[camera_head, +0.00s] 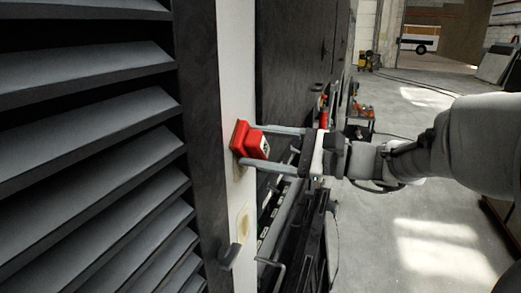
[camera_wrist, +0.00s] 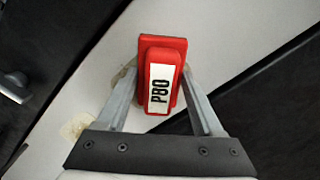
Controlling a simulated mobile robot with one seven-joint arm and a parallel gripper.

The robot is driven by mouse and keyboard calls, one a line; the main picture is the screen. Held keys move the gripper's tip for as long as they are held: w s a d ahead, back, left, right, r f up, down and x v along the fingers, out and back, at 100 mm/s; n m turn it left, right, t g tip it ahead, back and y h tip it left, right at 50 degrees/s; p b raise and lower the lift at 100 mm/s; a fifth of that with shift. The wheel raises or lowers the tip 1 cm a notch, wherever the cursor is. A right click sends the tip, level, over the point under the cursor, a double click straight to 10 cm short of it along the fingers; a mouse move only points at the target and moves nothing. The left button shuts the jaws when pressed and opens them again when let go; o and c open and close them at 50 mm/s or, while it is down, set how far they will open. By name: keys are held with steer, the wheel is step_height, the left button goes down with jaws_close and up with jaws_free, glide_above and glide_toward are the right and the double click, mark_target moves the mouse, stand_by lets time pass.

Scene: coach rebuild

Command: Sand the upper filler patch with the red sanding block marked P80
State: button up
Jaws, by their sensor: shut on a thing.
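My gripper (camera_head: 248,146) is shut on the red sanding block (camera_head: 256,143), one finger on each side of it. The wrist view shows the block (camera_wrist: 160,45) with a white label reading P80. Its tan face is turned to the white panel strip (camera_head: 236,70) and is at or very near it; I cannot tell if they touch. The upper filler patch (camera_wrist: 123,76) is mostly hidden behind the block and a finger; only a beige edge shows. The lower filler patch (camera_head: 242,222) is bare, below the block, and shows in the wrist view (camera_wrist: 77,126).
Dark louvres (camera_head: 90,130) lie left of the strip. A dark handle (camera_head: 229,256) sticks out near the lower patch. A cart with tools (camera_head: 360,118) stands behind my arm.

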mark_target(250, 127)
steer(key=shift+a+r+p, duration=0.1)
steer(key=shift+r+p, duration=1.05)
steer(key=shift+r, duration=0.85)
steer(key=shift+f, duration=0.1)
step_height(250, 127, down, 4)
steer(key=b, duration=0.4)
steer(key=shift+f+b, duration=3.25)
steer(key=shift+f, duration=0.4)
steer(key=shift+s+r+p, duration=0.1)
steer(key=shift+r+p, duration=3.75)
steer(key=shift+r, duration=1.85)
steer(key=shift+f, duration=0.15)
